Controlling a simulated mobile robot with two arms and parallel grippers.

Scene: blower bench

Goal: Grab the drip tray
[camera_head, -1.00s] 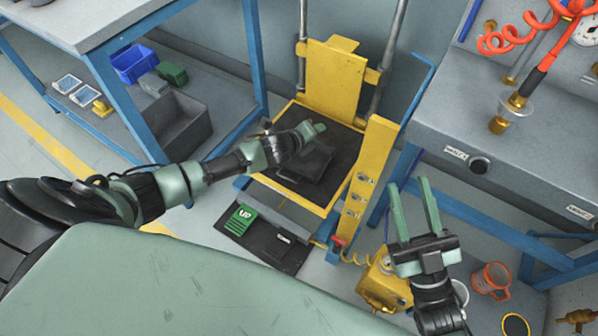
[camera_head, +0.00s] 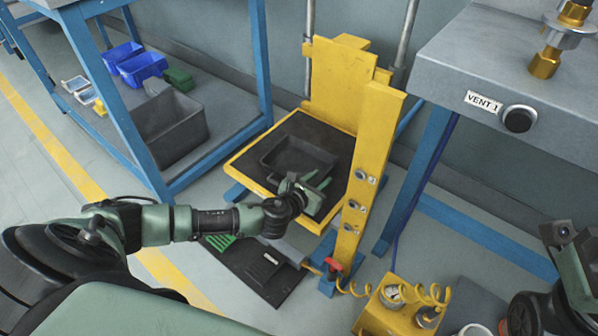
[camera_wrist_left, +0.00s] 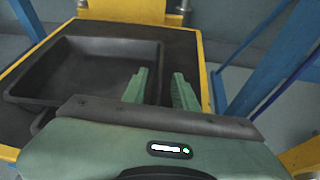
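The drip tray, a shallow black tray (camera_head: 290,158), lies on the dark platform of the yellow lift. My left gripper (camera_head: 320,182) is low over the platform at the tray's near right corner. In the left wrist view, the tray (camera_wrist_left: 85,65) fills the left side. The green fingers of the left gripper (camera_wrist_left: 161,82) are apart, one on each side of the line of the tray's right wall. Contact cannot be told. My right gripper (camera_head: 575,270) is cut off at the right edge, so its finger gap is hidden.
The yellow lift post (camera_head: 367,170) with buttons stands close to the right of the left gripper. A blue-legged bench (camera_head: 510,75) is at right. A grey bin (camera_head: 178,128) and blue bins (camera_head: 140,66) sit on a low shelf at left. A yellow pneumatic box (camera_head: 395,310) stands on the floor.

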